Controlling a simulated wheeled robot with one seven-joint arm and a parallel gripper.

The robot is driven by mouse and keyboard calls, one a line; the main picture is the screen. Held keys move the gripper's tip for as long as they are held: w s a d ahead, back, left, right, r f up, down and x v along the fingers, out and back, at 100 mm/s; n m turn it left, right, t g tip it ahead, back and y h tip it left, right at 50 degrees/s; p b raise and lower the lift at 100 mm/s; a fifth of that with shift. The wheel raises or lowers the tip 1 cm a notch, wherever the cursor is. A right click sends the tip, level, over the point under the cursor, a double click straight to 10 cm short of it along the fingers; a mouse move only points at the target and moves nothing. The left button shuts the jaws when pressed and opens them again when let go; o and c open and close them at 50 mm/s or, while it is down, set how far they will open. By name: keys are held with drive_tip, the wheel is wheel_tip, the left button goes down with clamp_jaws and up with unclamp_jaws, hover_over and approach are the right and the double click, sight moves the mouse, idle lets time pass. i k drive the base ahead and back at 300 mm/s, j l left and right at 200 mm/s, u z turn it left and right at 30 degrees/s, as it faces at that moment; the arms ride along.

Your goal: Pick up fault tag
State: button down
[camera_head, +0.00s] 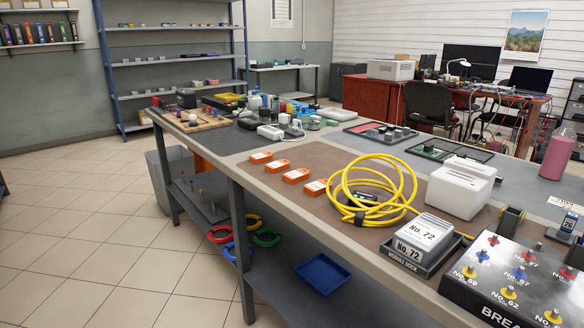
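Several flat orange pieces with white labels lie in a row on the brown mat of the long workbench. The nearest orange piece (316,187) is beside the yellow hose coil, and the farthest orange piece (261,157) is towards the back left. Their print is too small to read, so I cannot tell whether one is the fault tag. My gripper is not in view.
A yellow hose coil (376,214), a box marked No. 72 (424,238), a white device (461,188) and a dark breaker panel (511,288) crowd the bench's right part. A blue tray (322,273) lies on the lower shelf. The tiled floor (90,240) at left is clear.

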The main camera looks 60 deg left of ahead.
sight(316, 188)
drive_tip(key=k+j+u, duration=0.1)
drive_tip(key=j+u, duration=0.15)
drive_tip(key=j, duration=0.7)
drive_tip(key=j+u, duration=0.25)
drive_tip(key=j, duration=0.65)
drive_tip(key=i+j+u, duration=0.1)
drive_tip(key=j+u, duration=0.2)
drive_tip(key=j, duration=0.6)
drive_tip(key=i+j+u, duration=0.1)
drive_tip(key=j, duration=0.25)
drive_tip(key=i+j, duration=0.3)
drive_tip(key=u, duration=0.05)
